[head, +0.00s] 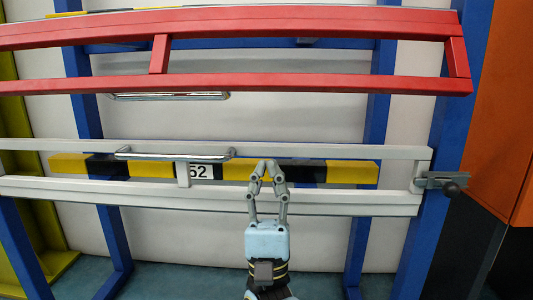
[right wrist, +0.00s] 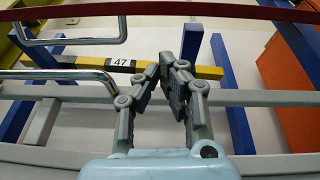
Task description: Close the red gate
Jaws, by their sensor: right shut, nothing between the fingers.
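My right gripper (head: 264,163) is shut and empty, fingers pointing up, in front of the light grey gate and below the red one. Its fingers also show in the right wrist view (right wrist: 160,72). My left gripper is not in view.
The light grey gate (head: 330,201) lies below the red gate. It has a chrome handle (head: 140,155) and a latch with a dark knob (head: 452,188). Behind are blue posts (head: 381,80) and a yellow-black bar (head: 348,172). An orange panel (head: 505,130) stands at the right.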

